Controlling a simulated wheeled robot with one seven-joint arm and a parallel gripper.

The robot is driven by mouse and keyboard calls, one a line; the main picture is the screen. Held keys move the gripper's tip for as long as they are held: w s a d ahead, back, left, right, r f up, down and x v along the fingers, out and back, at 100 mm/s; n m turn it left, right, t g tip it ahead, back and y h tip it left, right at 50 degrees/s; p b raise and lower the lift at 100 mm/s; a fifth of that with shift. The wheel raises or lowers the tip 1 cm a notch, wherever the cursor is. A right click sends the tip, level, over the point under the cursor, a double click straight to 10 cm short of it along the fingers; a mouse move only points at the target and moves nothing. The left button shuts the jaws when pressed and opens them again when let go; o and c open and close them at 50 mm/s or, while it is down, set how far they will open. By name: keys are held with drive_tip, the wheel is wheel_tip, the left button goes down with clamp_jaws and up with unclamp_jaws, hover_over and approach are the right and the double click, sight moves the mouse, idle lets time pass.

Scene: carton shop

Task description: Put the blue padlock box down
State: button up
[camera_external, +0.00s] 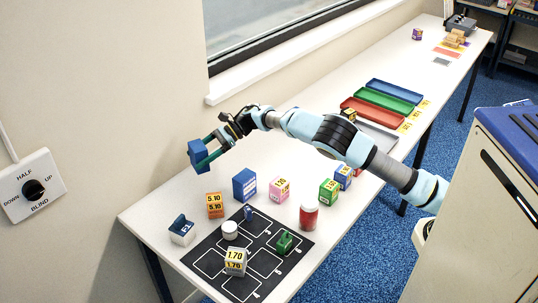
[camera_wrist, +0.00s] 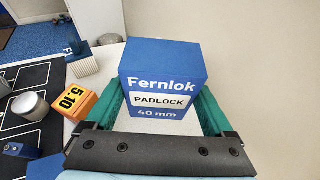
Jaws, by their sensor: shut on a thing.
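The blue padlock box (camera_wrist: 162,78), lettered "Fernlok PADLOCK 40 mm", is between the green fingers of my gripper (camera_wrist: 160,115) in the wrist view. My gripper is shut on it. In the external view the blue padlock box (camera_external: 197,152) is held in the air above the far left end of the white table (camera_external: 150,217), near the wall. My gripper (camera_external: 206,155) reaches it from the right. The box's underside and what lies directly under it are hidden in the wrist view.
An orange 5.10 box (camera_external: 215,205), another blue box (camera_external: 244,184) and a pink box (camera_external: 279,189) stand nearby. A black mat (camera_external: 212,262) holds several items, including a white 1.70 box (camera_external: 235,261). Coloured trays (camera_external: 378,110) lie farther back.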

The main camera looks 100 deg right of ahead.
wheel_tip(320, 180, down, 9)
drive_tip(key=shift+r+p, duration=0.2)
drive_tip(key=shift+p, duration=0.8)
drive_tip(key=shift+f, duration=0.2)
drive_tip(key=o, duration=1.2)
drive_tip(key=shift+o, duration=0.2)
drive_tip(key=shift+r, duration=0.2)
drive_tip(key=shift+s+d, duration=0.2)
drive_tip(key=shift+s, duration=0.1)
drive_tip(key=b+v, duration=0.3)
drive_tip(key=v, duration=0.8)
drive_tip(key=shift+s+r+b, duration=0.15)
drive_tip(key=shift+r+b, duration=0.1)
drive_tip(key=shift+b, duration=0.1)
